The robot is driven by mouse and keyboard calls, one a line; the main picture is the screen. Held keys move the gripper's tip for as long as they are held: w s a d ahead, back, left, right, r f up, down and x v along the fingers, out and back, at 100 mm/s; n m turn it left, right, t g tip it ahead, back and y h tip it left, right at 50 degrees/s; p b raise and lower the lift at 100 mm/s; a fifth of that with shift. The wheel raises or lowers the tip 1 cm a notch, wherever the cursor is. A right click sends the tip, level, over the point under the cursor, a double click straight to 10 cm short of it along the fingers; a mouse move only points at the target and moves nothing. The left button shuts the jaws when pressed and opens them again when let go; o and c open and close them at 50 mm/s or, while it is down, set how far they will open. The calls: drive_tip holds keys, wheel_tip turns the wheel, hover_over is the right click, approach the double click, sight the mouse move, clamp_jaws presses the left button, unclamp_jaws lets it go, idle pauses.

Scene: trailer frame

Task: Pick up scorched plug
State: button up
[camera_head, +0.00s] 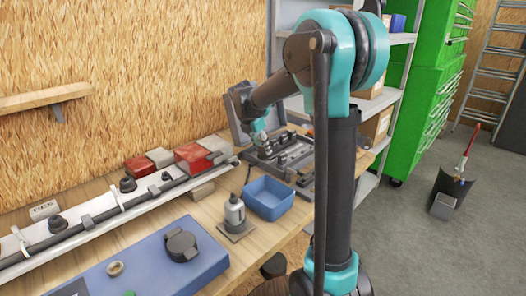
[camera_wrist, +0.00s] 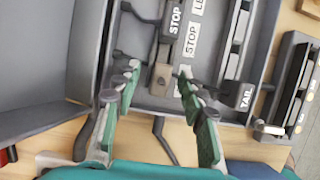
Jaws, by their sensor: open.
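An open grey case (camera_wrist: 58,50) holds plugs and leads beside labels such as STOP and TAIL. A dark grey plug with a brownish block (camera_wrist: 162,76) at its lower end sits by the STOP label in the wrist view. It may be the scorched plug, but I cannot be sure. My gripper (camera_wrist: 157,72) is open, with its fingers on either side of this block in the picture. I cannot tell whether they touch it or how high they are. In the head view my gripper (camera_head: 264,142) is over the case, too small to show details.
A blue bin (camera_head: 269,198) and a grey bottle (camera_head: 234,212) stand on the bench in front of the case. Red and grey blocks (camera_head: 193,156) and a long rail with a dark cable lie to the left. A shelf and green cabinet (camera_head: 425,85) stand behind.

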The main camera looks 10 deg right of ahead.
sight(262, 145)
drive_tip(key=shift+f, duration=0.2)
clamp_jaws()
drive_tip(key=shift+r, duration=0.1)
wheel_tip(262, 145, up, 20)
idle(0.7)
